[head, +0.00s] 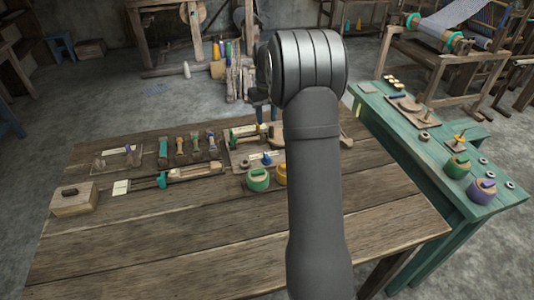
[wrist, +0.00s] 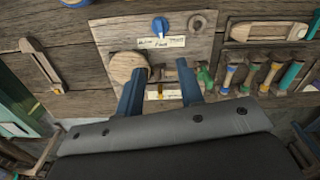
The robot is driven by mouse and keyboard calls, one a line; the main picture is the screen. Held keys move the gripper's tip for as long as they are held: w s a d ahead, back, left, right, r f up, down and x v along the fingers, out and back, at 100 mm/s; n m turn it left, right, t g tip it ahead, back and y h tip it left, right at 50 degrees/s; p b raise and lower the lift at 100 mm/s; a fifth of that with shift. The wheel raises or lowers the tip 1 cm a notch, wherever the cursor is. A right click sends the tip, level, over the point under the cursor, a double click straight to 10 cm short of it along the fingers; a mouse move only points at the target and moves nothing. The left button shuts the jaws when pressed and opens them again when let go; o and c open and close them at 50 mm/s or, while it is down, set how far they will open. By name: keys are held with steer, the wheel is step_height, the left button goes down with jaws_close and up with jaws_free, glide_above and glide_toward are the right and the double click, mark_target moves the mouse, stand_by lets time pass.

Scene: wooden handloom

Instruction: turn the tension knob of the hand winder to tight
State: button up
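The tension knob (wrist: 160,27) is small and blue. It sits on the hand winder's wooden board (wrist: 197,48), above a pale label (wrist: 161,42) whose text is too blurred to read surely. The knob also shows in the head view (head: 267,159), near the middle of the table; its setting cannot be told. The winder has a round wooden disc (wrist: 126,66) and a green part (wrist: 205,78). My gripper (wrist: 164,72) is open, its two blue fingers apart with the winder's shaft showing between them. The knob lies beyond the fingertips, apart from them. My arm hides much of the gripper in the head view.
Several coloured-handled tools (head: 187,147) lie left of the winder. A wooden block (head: 74,199) sits at the left. The table's front (head: 160,255) is clear. A green bench (head: 400,145) stands right.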

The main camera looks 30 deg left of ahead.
mark_target(266, 155)
step_height(266, 155, down, 17)
steer(key=shift+f, duration=0.1)
stand_by(0.4)
